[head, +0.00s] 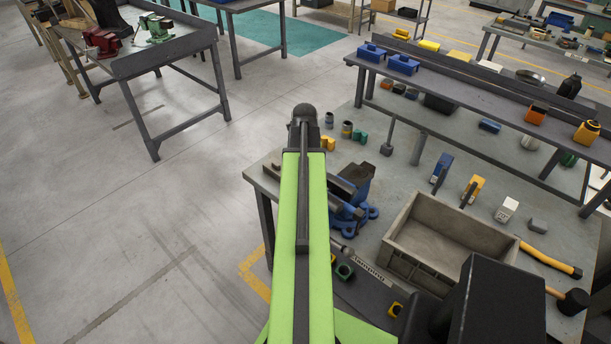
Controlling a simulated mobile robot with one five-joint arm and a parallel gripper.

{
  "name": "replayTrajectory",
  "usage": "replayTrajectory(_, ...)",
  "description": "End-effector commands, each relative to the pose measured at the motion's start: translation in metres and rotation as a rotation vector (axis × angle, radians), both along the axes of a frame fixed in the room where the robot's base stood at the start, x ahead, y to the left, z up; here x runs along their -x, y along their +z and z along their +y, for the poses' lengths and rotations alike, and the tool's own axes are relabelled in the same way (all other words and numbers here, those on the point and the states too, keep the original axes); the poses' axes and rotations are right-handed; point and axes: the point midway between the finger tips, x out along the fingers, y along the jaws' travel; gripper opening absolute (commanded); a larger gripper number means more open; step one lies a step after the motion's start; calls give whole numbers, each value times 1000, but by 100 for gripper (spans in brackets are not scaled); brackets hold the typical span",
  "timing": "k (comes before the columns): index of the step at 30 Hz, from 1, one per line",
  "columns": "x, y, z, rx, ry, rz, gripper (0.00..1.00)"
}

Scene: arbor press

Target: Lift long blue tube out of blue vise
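The blue vise (366,211) stands on the left part of the grey workbench, with dark jaws on top. My green and black arm runs up the middle of the head view and covers the vise's left side. I cannot make out a long blue tube in the vise; the part of the jaws behind my arm is hidden. My gripper is not in view.
A grey open crate (405,262) sits right of the vise on the workbench (415,185). A mallet (572,300), a yellow-handled tool (550,260) and small bottles lie around it. Open floor (130,220) is at left; another bench (165,50) holds red and green vises.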

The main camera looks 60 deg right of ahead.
Motion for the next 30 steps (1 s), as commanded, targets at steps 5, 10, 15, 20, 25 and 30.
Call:
replayTrajectory(5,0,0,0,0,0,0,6)
replayTrajectory(10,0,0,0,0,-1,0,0)
replayTrajectory(15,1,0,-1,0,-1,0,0)
replayTrajectory(20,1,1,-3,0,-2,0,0)
replayTrajectory(25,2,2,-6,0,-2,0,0)
replayTrajectory(30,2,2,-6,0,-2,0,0)
